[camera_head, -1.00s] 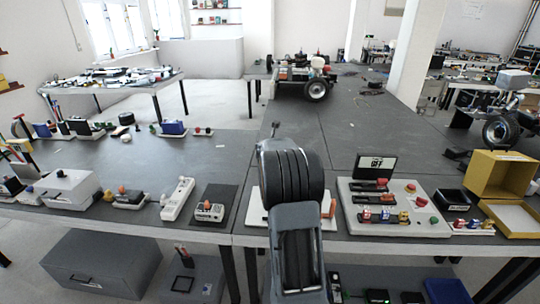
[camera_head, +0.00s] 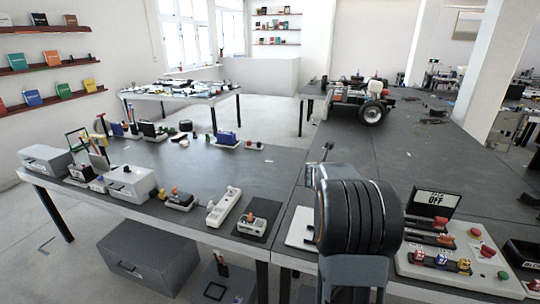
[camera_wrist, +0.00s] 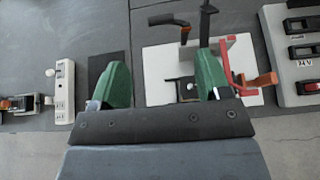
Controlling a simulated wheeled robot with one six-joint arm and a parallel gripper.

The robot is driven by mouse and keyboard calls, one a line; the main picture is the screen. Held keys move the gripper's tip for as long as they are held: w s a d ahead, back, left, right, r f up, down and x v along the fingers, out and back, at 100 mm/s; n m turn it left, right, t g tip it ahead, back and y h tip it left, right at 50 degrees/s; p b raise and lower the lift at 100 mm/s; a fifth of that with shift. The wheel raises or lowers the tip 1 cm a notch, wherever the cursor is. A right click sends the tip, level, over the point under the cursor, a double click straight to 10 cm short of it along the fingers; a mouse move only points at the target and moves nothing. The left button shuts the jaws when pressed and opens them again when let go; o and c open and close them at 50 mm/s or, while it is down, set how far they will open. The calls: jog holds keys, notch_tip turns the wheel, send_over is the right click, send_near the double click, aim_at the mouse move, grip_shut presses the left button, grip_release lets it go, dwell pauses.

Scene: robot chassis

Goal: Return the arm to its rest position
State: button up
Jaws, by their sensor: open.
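My gripper (camera_wrist: 160,82) shows in the wrist view with its two green fingers spread apart and nothing held between them. It hangs over the table, above a white board (camera_wrist: 157,63) that carries a black-handled part (camera_wrist: 168,19) and a red bracket (camera_wrist: 228,70). The right finger overlaps the board in the picture; I cannot tell any contact. In the head view my dark arm stands upright in front of the table and hides the gripper and most of the white board (camera_head: 299,228).
A control panel (camera_head: 456,264) with buttons and an OFF display lies right of my arm. A white power strip (camera_head: 224,207) and a dark pad (camera_head: 258,218) lie to its left. A wheeled chassis (camera_head: 345,101) stands farther back. The tabletop (camera_head: 300,160) behind is largely clear.

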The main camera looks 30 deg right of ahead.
jog(key=s+a+f+n+y, duration=0.25)
jog(key=a+n+y, duration=0.25)
jog(key=a+n, duration=0.7)
jog(key=s+a+f+n+y, duration=0.1)
jog(key=s+a+n+y, duration=0.45)
jog(key=n, duration=0.95)
jog(key=s+a+r+n+g+h, duration=0.2)
jog(key=s+a+n+g, duration=0.2)
jog(key=s+a+n, duration=1.1)
jog(key=shift+s+n, duration=0.75)
jog(key=shift+n, duration=0.65)
